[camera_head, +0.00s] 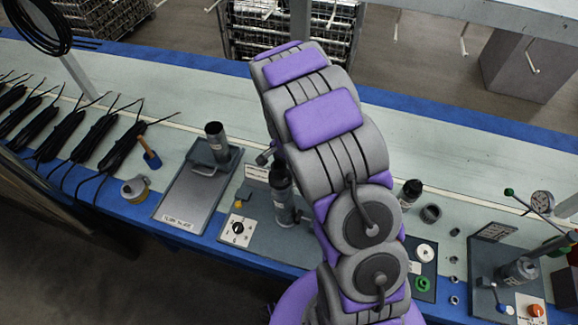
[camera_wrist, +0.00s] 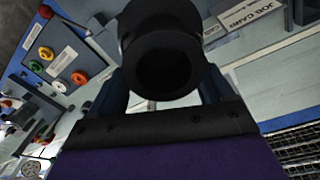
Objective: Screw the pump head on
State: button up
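In the wrist view, a black, round, hollow part (camera_wrist: 160,62) sits between the two dark blue fingers of my gripper (camera_wrist: 161,84). Its open end faces the camera. The fingers appear closed on its sides. I cannot tell for certain that it is the pump head. In the head view, my arm fills the middle and hides my gripper. A dark upright cylinder (camera_head: 282,192) with a pale label stands just left of my arm. Another dark cylinder with a black top (camera_head: 410,192) stands right of my arm. No threaded joint is clearly visible.
At the right are a dark mat with a green ring (camera_head: 422,284) and a gauge station (camera_head: 520,268). The far bench strip is mostly clear.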

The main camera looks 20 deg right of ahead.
aim_at(275, 165)
dwell(0.3)
jog(key=n, duration=0.2)
jog(key=w+a+n+p, duration=0.1)
jog(key=n, duration=0.2)
jog(key=w+n+p, duration=0.1)
jog(key=n, duration=0.1)
jog(key=shift+a, duration=0.25)
jog(key=n, duration=0.1)
jog(key=a+n+p, duration=0.1)
jog(key=n, duration=0.2)
jog(key=shift+w+a+f+p, duration=0.15)
jog(key=shift+w+p, duration=0.1)
jog(key=shift+p, duration=0.15)
jog(key=n, duration=0.2)
jog(key=a+n+p, duration=0.1)
jog(key=shift+n+y, duration=0.3)
jog(key=shift+n, duration=0.1)
jog(key=n, duration=0.1)
jog(key=a+n, duration=0.1)
jog(key=n, duration=0.1)
jog(key=shift+a, duration=0.1)
jog(key=shift+c, duration=0.5)
grip_shut()
